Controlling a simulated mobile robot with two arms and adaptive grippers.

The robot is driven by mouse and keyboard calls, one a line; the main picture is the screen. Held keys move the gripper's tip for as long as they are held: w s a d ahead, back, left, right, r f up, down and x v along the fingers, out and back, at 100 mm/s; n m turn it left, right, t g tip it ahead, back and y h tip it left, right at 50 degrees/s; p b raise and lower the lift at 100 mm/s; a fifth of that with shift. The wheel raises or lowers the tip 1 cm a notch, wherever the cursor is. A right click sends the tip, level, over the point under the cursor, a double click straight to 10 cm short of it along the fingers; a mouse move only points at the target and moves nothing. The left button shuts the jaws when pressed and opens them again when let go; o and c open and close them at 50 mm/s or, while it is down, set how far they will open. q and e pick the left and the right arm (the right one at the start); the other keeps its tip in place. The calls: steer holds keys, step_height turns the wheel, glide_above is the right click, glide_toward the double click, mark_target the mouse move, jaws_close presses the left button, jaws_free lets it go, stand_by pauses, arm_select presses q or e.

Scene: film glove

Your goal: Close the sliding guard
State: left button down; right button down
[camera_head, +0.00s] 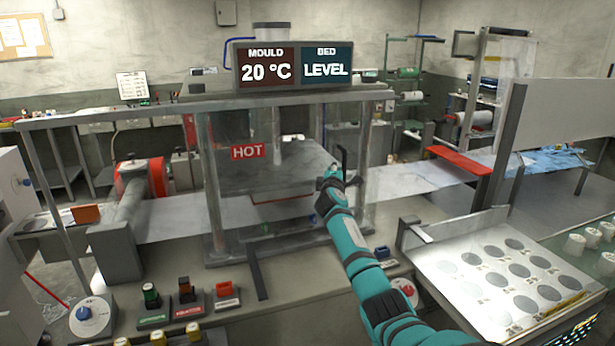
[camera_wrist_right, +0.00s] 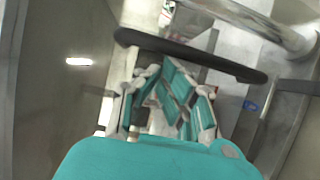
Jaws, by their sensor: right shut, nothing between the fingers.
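The sliding guard is a clear pane on the front of the machine; I cannot make out all its edges. A red HOT sign (camera_head: 248,152) shows at its left part. A black upright handle (camera_head: 344,158) stands near the machine's right post. My right gripper (camera_head: 333,175) is at this handle, its teal arm coming from the lower right. In the right wrist view the black handle (camera_wrist_right: 230,68) crosses just beyond my gripper (camera_wrist_right: 165,85). The fingers are close together with nothing between them; whether they touch the handle I cannot tell. My left gripper is out of view.
A display (camera_head: 292,68) reading MOULD 20 °C and LEVEL sits on top of the machine. Push buttons (camera_head: 186,290) line the front bench. A lit tray with round spots (camera_head: 480,275) stands at right. A red bar (camera_head: 460,160) crosses the film behind it.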

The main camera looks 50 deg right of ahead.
mark_target(349, 161)
steer(key=s+d, duration=0.1)
steer(key=d, duration=0.2)
steer(key=s+d, duration=0.1)
steer(key=shift+s+d, duration=0.25)
steer(key=shift+s, duration=0.05)
steer(key=shift+w+f, duration=0.1)
